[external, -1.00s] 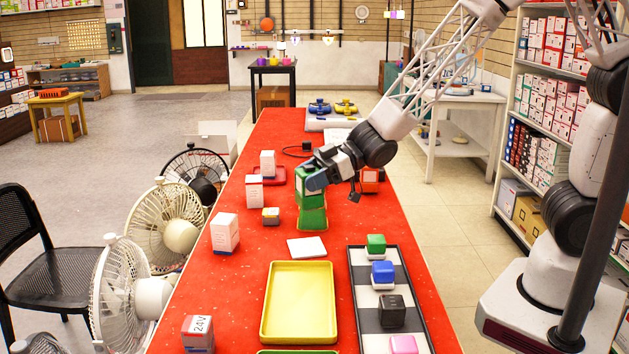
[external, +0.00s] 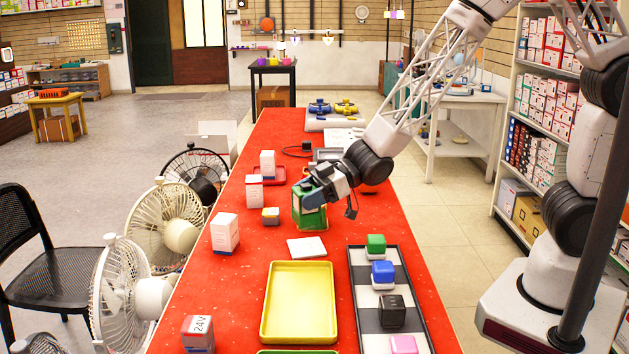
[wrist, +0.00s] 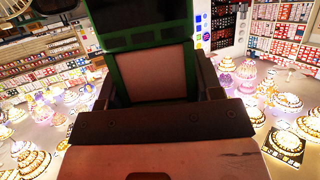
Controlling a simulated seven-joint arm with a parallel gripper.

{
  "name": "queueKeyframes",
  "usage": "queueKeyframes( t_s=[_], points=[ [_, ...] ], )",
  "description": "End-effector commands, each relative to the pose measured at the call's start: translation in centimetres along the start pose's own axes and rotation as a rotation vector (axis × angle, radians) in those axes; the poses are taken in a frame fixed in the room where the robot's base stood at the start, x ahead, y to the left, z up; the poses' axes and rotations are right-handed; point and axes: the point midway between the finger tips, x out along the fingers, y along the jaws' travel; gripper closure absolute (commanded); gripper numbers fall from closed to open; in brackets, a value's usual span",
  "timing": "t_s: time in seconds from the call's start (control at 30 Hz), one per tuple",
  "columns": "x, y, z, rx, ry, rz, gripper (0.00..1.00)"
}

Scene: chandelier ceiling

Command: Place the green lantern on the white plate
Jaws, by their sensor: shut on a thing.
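The green lantern (external: 311,217) is a boxy green frame with a lighter inside. My gripper (external: 316,195) is shut on its upper part, partly hiding it. The lantern looks tilted, low over the red table just behind the white plate; whether its base touches the table I cannot tell. The white plate (external: 307,247) is a small flat square lying bare on the table. In the wrist view the lantern (wrist: 152,72) shows its green frame and a tan panel between the dark fingers of my gripper (wrist: 155,105); the plate does not show there.
A yellow tray (external: 299,303) lies in front of the plate. A black-and-white checked tray (external: 364,290) with several coloured blocks stands to the right. Bare red table surrounds the plate.

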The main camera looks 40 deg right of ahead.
Motion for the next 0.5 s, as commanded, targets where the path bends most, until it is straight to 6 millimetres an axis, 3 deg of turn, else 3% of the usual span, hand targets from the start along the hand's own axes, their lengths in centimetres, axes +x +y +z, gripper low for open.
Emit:
queueKeyframes(
  t_s=[0.17,0.5],
  points=[
    [0.6,0.0,1.5,0.0,0.001,0.0,0.79],
    [0.7,0.0,1.7,-0.001,0.002,0.0,0.79]
  ],
)
